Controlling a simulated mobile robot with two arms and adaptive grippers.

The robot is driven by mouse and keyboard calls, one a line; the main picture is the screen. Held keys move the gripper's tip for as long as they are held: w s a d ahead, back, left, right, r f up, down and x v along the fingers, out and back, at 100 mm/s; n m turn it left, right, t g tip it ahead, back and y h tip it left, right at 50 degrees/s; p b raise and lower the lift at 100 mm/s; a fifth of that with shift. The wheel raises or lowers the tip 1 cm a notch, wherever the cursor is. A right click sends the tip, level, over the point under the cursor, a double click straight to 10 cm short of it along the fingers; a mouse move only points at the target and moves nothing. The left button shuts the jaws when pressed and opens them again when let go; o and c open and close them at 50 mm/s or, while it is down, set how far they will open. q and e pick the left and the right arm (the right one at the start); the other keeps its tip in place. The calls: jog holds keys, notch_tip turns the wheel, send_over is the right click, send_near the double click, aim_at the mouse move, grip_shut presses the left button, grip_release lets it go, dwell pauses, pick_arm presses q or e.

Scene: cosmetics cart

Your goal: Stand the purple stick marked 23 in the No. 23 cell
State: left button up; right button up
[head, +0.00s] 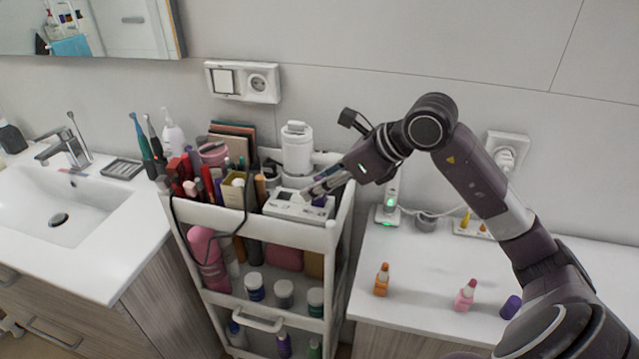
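A white holder with cells (298,212) sits on the cart's top tier at its right side. My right gripper (314,192) reaches in from the right, pointing down-left, with its fingertips just over the holder. A small dark purple piece (319,200) shows at the fingertips, in or just above the holder. I cannot tell whether the fingers hold it or it stands in a cell. Another purple cylinder (511,307) lies tilted on the right counter. No number is legible on either piece or on the cells. My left gripper is out of view.
The cart's top tier (237,225) is crowded with brushes, tubes and a white canister (297,150) behind the holder. An orange bottle (382,280) and a pink bottle (465,295) stand on the right counter (420,315). A sink (65,205) is at left.

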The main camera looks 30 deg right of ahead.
jog(key=v, duration=1.2)
dwell(0.6)
